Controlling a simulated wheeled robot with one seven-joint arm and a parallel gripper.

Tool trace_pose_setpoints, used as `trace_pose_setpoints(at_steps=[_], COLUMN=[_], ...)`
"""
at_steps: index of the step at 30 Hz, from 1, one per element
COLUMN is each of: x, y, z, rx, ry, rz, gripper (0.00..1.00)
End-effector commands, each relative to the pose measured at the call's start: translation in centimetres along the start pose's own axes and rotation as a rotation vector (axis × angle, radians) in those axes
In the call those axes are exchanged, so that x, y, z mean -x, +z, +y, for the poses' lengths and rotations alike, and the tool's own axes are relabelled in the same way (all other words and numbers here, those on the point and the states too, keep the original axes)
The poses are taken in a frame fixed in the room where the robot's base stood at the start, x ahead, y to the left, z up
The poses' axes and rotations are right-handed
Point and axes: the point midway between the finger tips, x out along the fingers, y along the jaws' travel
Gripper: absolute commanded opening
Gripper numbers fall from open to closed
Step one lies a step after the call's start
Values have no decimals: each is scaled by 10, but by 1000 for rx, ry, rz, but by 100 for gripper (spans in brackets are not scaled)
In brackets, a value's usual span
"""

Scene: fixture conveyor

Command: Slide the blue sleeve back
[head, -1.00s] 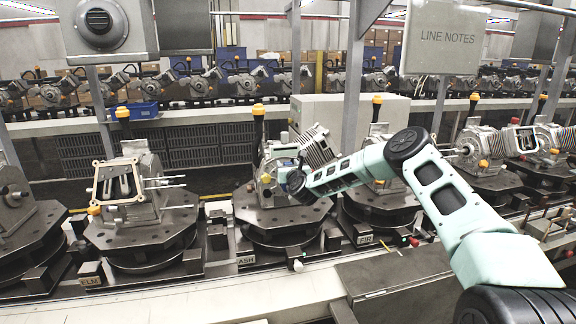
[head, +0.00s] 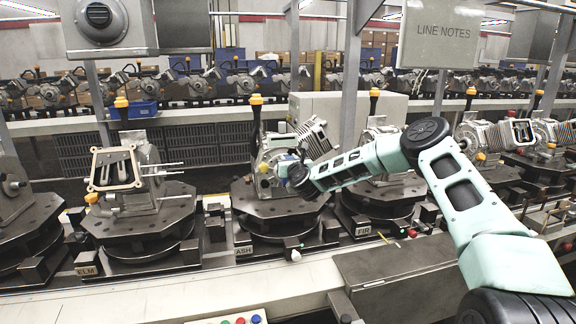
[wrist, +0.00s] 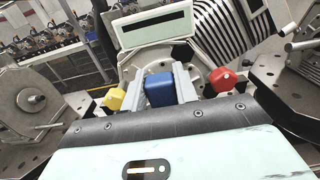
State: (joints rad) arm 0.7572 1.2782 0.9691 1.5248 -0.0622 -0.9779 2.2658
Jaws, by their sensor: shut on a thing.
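The blue sleeve (wrist: 159,90) shows in the wrist view as a short blue block in front of the engine's round flange. My gripper (wrist: 161,88) is shut on it, with one grey finger along each side. In the head view my gripper (head: 286,170) is at the front of the engine (head: 272,158) on the ASH fixture (head: 255,197). The sleeve is mostly hidden there by my gripper and wrist. How far the sleeve sits along its shaft cannot be told.
In the wrist view a yellow knob (wrist: 115,98) is left of the sleeve and a red knob (wrist: 221,79) is right of it, both close to my fingers. In the head view the ELM fixture (head: 135,232) and FIR fixture (head: 385,205) flank this one.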

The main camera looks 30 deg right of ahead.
Motion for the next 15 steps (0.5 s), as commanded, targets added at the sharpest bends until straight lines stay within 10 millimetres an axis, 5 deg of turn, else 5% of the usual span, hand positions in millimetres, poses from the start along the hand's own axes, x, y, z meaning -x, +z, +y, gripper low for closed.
trace_pose_setpoints(at_steps=[7, 8, 10, 15], x=[2, 2, 2, 2], y=[-3, -4, -4, -3], z=[1, 1, 1, 1], rx=[1, 1, 1, 1], ry=[3, 3, 3, 3], rz=[8, 8, 8, 7], gripper=[0, 32, 51, 51])
